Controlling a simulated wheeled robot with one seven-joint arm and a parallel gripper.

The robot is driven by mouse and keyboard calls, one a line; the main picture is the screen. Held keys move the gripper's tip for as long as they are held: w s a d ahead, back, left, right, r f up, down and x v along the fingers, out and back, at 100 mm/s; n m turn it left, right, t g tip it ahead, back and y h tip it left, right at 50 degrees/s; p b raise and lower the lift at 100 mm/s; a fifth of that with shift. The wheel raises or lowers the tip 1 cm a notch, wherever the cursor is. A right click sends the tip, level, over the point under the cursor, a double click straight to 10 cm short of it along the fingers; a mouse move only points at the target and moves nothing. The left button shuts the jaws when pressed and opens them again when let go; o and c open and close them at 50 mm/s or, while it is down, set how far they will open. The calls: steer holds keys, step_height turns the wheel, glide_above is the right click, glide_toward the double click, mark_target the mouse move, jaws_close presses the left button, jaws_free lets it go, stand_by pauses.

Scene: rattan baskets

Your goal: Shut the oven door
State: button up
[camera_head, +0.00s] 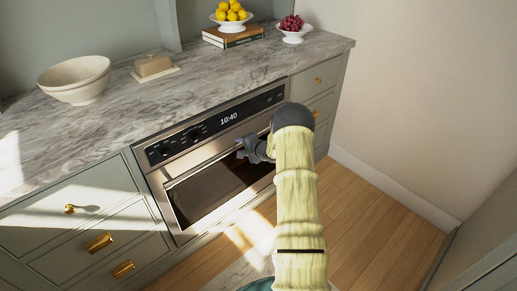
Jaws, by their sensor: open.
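The oven (165,151) is built into the cabinets under the counter, with a display reading 10:40. Its door (205,195) has a dark window, a steel frame and a long bar handle (195,172) across the top. The door stands upright or nearly so; I cannot tell whether a small gap is left at its top edge. My gripper (243,149) is open, in front of the upper right part of the door, close to the handle. I cannot tell whether it touches. My arm hides the right end of the door and handle.
A marble counter (205,82) runs above the oven, holding a white bowl (75,82), a butter dish (154,67), a bowl of lemons (231,21) on books and a bowl of grapes (291,33). Drawers (85,218) flank the oven. Wooden floor (375,220) is clear at right.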

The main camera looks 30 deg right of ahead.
steer(key=p+v, duration=0.1)
steer(key=v, duration=1)
steer(key=shift+s, duration=0.4)
steer(key=shift+r, duration=0.15)
steer(key=shift+a, duration=0.1)
